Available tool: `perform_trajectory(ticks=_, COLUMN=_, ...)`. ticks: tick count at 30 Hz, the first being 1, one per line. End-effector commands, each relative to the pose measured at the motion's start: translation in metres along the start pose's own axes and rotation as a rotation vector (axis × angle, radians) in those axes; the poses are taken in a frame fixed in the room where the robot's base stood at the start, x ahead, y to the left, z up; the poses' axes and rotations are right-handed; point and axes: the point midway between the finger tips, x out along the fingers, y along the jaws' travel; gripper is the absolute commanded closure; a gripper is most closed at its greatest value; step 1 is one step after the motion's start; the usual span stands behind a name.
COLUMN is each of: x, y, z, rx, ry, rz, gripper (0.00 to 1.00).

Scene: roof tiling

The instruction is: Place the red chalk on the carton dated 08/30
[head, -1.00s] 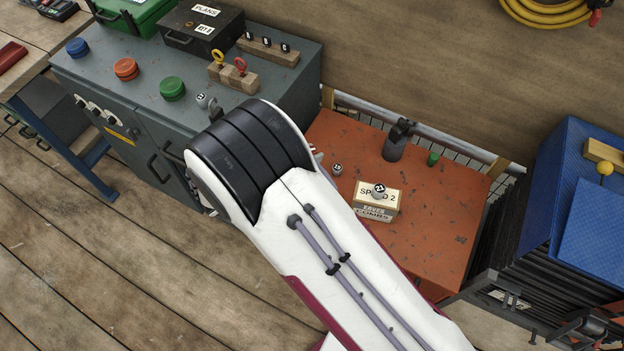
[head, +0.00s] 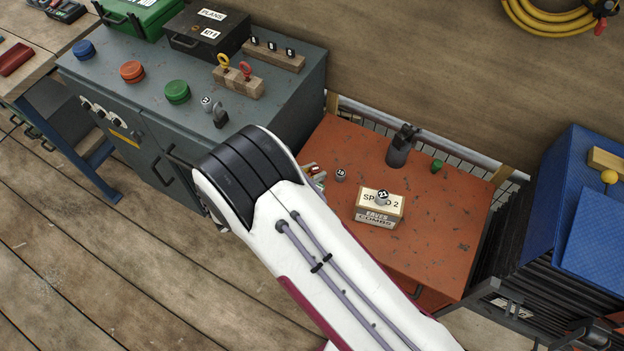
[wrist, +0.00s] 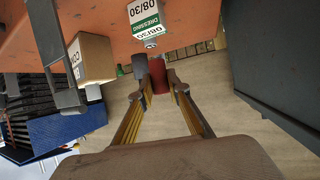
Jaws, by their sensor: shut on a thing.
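The red chalk (wrist: 173,78) is a dark red cylinder between the fingers of my gripper (wrist: 164,84) in the wrist view. My gripper is shut on it and holds it up, apart from the carton. The carton dated 08/30 (wrist: 151,12) is white with a green DRESSING label. It is at the top of the wrist view, by the orange surface (wrist: 205,8), and is partly cut off by the frame. In the head view my arm hides most of my gripper, and I cannot make out the dated carton clearly there.
The orange bench (head: 440,240) bears an EAVES COMBS carton (head: 378,216) with a SPEED 2 card and small grey weight (head: 382,198), a dark grey post (head: 398,150), a green cylinder (head: 437,166) and another weight (head: 341,175). A grey cabinet (head: 262,110) stands left, blue crates right.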

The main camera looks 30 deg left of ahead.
Motion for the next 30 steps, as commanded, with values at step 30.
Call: perform_trajectory(ticks=30, x=0.018, y=0.0, z=0.033, rx=0.0, ry=0.0, rz=0.0, gripper=0.98)
